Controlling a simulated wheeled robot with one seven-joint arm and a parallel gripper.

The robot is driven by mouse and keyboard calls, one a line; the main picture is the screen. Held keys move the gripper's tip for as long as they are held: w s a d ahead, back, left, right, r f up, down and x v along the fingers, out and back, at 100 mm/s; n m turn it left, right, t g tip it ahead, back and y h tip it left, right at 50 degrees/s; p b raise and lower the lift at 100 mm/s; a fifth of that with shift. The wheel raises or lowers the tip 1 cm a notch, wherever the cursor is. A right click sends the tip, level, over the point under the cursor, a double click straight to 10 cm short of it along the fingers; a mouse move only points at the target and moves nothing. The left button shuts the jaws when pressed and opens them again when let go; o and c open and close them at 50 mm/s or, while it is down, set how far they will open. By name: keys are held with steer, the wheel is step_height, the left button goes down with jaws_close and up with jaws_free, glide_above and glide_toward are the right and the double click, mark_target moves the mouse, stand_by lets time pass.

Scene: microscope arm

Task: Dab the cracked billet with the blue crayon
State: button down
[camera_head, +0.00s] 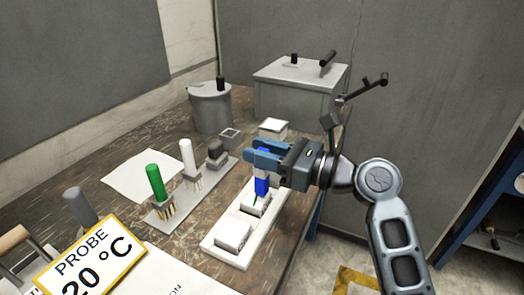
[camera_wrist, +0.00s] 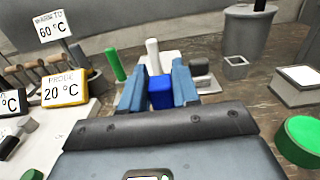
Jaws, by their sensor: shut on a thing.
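My gripper (camera_head: 256,154) is shut on the blue crayon (camera_head: 263,186), which hangs upright below the fingers. In the wrist view the crayon (camera_wrist: 160,92) sits between the two blue fingers. Its lower end is over a pale billet (camera_head: 253,205) in the white tray (camera_head: 222,253); I cannot tell whether it touches. A thin green mark shows on that billet just below the crayon. A second pale billet (camera_head: 233,235) sits nearer in the tray. No crack is clear on either billet, and the crayon and gripper hide part of the tray's far end.
A grey rack (camera_head: 160,223) with brass prongs holds a green crayon (camera_head: 156,181) and a white crayon (camera_head: 187,157). Beyond stand a dark block (camera_head: 215,149), a grey cylinder (camera_head: 210,110) and a large grey box (camera_head: 285,97). A 20 °C probe sign (camera_head: 90,262) stands front left.

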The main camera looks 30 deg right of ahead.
steer(key=shift+f, duration=0.5)
stand_by(0.9)
step_height(320, 180, up, 7)
steer(key=p, duration=0.7)
steer(key=shift+p, duration=0.35)
steer(key=shift+d, duration=0.1)
stand_by(0.9)
